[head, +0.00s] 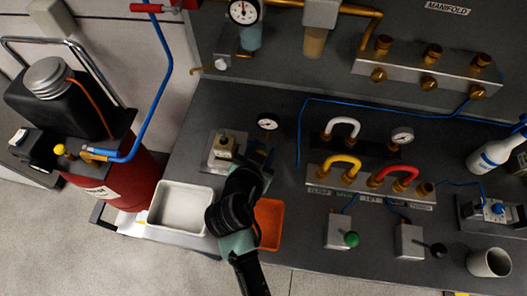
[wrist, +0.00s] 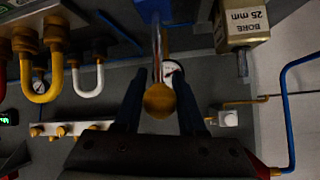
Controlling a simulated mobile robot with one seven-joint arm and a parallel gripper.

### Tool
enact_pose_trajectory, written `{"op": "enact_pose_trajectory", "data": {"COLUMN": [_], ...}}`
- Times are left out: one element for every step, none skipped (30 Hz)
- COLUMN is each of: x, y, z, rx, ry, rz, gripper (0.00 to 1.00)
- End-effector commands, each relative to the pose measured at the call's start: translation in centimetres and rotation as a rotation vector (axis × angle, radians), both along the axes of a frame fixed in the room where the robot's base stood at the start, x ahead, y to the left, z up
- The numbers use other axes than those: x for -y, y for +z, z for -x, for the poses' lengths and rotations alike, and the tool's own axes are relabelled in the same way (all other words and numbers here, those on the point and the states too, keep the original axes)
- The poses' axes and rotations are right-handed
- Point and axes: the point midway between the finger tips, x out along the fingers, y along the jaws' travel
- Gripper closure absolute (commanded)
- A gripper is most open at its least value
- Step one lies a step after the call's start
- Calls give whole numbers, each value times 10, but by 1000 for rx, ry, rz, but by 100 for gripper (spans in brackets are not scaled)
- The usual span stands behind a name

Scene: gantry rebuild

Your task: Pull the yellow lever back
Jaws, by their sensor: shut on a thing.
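The yellow lever (wrist: 160,100) shows in the wrist view as a round yellow knob on a thin metal rod, which runs up to a blue body (wrist: 152,10). My gripper (wrist: 160,108) is shut on the lever, with one dark finger on each side of the knob. In the head view my gripper (head: 261,158) is over the bench, just right of a brass block on a grey plate (head: 224,150). There my arm and gripper hide the lever.
A brass block marked "BORE 25 mm" (wrist: 242,22) stands close beside the lever. A white tray (head: 181,206) and an orange tray (head: 268,222) lie at the front edge. White, yellow and red U-shaped pipes (head: 345,165) stand to the right.

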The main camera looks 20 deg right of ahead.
Motion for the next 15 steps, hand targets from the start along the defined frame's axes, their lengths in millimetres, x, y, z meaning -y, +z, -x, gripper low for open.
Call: {"op": "enact_pose_trajectory", "data": {"x": [-2,-2,-3,-3,-4,-5,-5,-5,-5,-6,-6,-6,-6,-6,-6], "y": [-7,-6,-6,-6,-5,-5,-4,-4,-3,-3,-3,-2,-2,-1,-1], "z": [2,2,4,4,5,6,6,7,7,8,8,8,8,8,9], "rx": [21,32,45,53,61,71,78,84,90,94,97,101,104,107,109], "ry": [2,2,2,1,2,1,1,1,1,0,1,0,1,1,0], "rz": [13,20,28,35,40,46,50,55,59,62,65,68,70,71,73], "gripper": [100,100,100,100,100,100,100,100,100,100,100,100,100,100,100]}}
